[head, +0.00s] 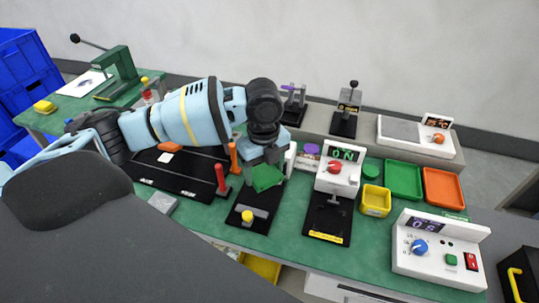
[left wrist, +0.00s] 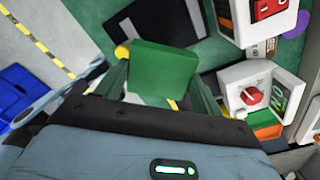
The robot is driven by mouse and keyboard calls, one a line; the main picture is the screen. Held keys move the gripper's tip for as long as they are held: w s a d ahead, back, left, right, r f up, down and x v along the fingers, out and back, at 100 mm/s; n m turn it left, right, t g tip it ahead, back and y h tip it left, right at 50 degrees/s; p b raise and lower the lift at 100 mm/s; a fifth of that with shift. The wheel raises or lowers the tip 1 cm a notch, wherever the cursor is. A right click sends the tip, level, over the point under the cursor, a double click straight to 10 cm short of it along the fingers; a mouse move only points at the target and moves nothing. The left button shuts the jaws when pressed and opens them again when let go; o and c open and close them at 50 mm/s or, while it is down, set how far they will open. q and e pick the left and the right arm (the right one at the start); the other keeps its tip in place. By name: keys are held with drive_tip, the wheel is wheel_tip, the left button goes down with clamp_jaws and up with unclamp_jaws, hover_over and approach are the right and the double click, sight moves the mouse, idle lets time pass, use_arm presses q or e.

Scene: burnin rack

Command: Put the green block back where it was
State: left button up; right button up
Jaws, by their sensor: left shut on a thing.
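The green block (head: 267,177) is held in my left gripper (head: 264,172), above the green bench between a black base plate with a yellow knob (head: 247,217) and the back row of devices. In the left wrist view the green block (left wrist: 162,70) fills the space between the two fingers, which are shut on it. It hides part of a dark plate behind it. I cannot tell from these frames which spot the block came from. My right gripper is not in view.
A white device (head: 340,172) reading ON stands right of the block. A yellow bin (head: 376,200), green tray (head: 403,180) and orange tray (head: 443,188) lie further right. A red post (head: 221,180) and an orange post (head: 234,158) stand close on the left. A timer-like box (head: 440,250) sits front right.

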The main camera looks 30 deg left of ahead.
sight(266, 182)
use_arm(q)
drive_tip(key=n, duration=0.2)
drive_tip(key=s+d+n, duration=0.1)
drive_tip(key=n, duration=0.1)
drive_tip(key=s+d+n, duration=0.1)
drive_tip(key=n, duration=0.1)
drive_tip(key=shift+s+r+n, duration=0.15)
drive_tip(key=shift+r+n, duration=0.25)
drive_tip(key=s+d+r+n, duration=0.2)
drive_tip(key=s+n, duration=0.3)
drive_tip(key=n, duration=1.1)
drive_tip(key=shift+s+d+n, duration=0.3)
drive_tip(key=shift+s+d, duration=0.05)
drive_tip(key=shift+d, duration=0.15)
